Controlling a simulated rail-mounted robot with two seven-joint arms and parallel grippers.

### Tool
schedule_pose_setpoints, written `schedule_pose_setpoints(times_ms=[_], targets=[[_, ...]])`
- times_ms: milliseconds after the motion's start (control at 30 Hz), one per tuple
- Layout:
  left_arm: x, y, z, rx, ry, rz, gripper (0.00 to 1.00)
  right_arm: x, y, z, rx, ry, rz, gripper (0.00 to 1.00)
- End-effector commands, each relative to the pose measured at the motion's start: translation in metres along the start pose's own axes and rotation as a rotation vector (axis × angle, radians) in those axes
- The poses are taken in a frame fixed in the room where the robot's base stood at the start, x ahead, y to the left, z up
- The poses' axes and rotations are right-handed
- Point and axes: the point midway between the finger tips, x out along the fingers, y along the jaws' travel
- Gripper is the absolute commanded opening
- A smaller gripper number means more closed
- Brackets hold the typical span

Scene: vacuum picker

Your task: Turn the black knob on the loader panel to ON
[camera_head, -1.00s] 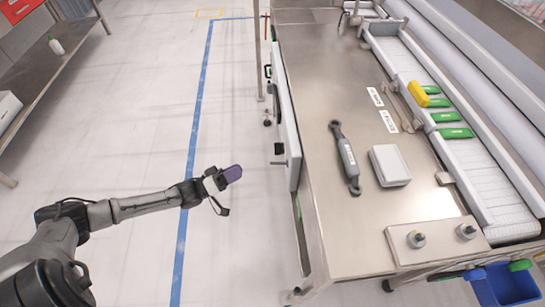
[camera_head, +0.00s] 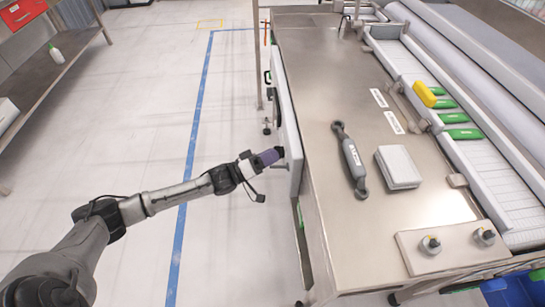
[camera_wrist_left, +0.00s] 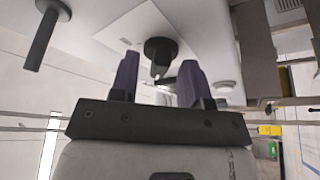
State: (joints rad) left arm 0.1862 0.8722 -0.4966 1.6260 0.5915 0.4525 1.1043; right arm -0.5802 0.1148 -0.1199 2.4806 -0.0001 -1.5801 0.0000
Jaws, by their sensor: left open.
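The black knob (camera_wrist_left: 160,48) sits on a pale square plate (camera_wrist_left: 122,30) on the loader panel in the left wrist view. In the head view the panel (camera_head: 291,120) is the light upright board on the machine's left side. My left gripper (camera_head: 272,156) has purple fingers and points at the panel's face. In the left wrist view the gripper (camera_wrist_left: 158,75) is open, with the knob beyond and between its fingertips. I cannot tell whether the fingers touch it. The knob is mostly hidden by the fingers in the head view. My right gripper is out of view.
A dark round handle (camera_wrist_left: 46,35) sticks out near the knob. The steel table (camera_head: 325,80) bears a grey tool (camera_head: 352,163) and a white box (camera_head: 398,167). A yellow and several green pieces lie by the conveyor (camera_head: 485,160). The floor left of the panel is clear.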

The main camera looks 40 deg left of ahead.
Motion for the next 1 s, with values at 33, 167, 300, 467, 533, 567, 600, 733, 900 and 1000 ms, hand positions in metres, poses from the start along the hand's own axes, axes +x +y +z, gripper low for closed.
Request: schedule_pose_setpoints(times_ms=[33, 167, 300, 467, 533, 567, 600, 733, 900, 1000], targets=[[0.0028, -0.0003, 0.0002, 0.0, 0.001, 0.001, 0.43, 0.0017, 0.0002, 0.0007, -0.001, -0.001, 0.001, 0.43], [0.0061, -0.0001, -0.0001, 0.0, 0.0, -0.001, 0.43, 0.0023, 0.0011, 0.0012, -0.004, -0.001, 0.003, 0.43], [0.0066, 0.0001, -0.0001, 0.0, -0.001, -0.001, 0.43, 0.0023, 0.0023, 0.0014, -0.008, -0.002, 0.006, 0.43], [0.0064, 0.0001, -0.0001, 0.001, 0.0, -0.001, 0.4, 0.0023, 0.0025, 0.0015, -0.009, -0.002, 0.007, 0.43], [0.0064, 0.0001, -0.0001, 0.001, 0.0, -0.001, 0.33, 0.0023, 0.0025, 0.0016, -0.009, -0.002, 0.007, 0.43], [0.0063, 0.0001, -0.0001, 0.001, 0.0, -0.001, 0.3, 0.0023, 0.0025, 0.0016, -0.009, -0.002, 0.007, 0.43], [0.0063, 0.0001, -0.0002, 0.001, 0.0, -0.001, 0.26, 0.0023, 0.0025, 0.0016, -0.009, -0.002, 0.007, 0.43], [0.0063, 0.0001, -0.0002, 0.001, 0.0, -0.001, 0.14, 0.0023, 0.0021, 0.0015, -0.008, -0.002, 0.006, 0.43], [0.0062, 0.0, -0.0002, 0.006, 0.0, 0.001, 0.1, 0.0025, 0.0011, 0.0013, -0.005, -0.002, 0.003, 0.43], [0.0062, -0.0004, -0.0003, 0.026, 0.0, 0.009, 0.1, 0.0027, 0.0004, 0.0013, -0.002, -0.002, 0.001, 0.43]])
